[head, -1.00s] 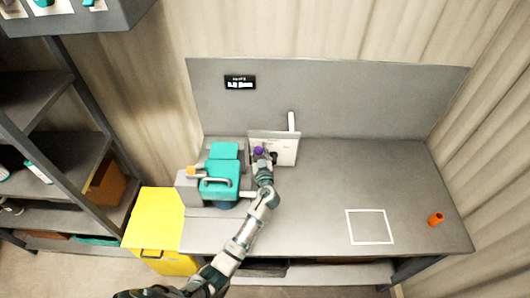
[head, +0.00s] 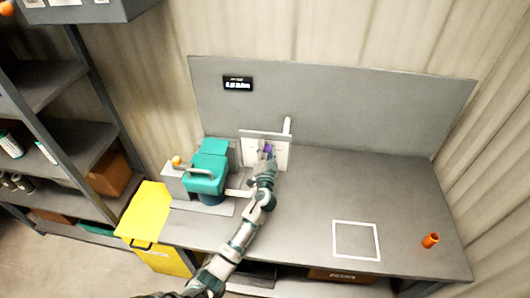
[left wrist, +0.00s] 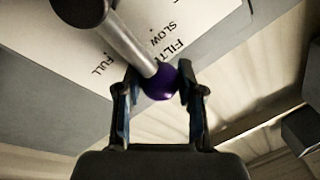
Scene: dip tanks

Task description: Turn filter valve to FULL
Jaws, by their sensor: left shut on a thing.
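The filter valve lever is a metal rod with a purple knob (left wrist: 160,82) on its end and a dark round hub (left wrist: 78,8). It sits on a white label panel (head: 282,157), and the knob also shows in the head view (head: 268,149). In the left wrist view the rod lies between the FULL and SLOW marks. Part of the FILT word is hidden behind the knob or cut off. My left gripper (left wrist: 158,88) is shut on the purple knob, one finger on each side. My right gripper is not in view.
A teal and grey machine (head: 205,180) stands on the bench just left of my left arm. A small display (head: 238,83) is on the back board. A white square outline (head: 356,241) and an orange cup (head: 430,240) are at the right. A yellow bin (head: 146,215) stands at the left.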

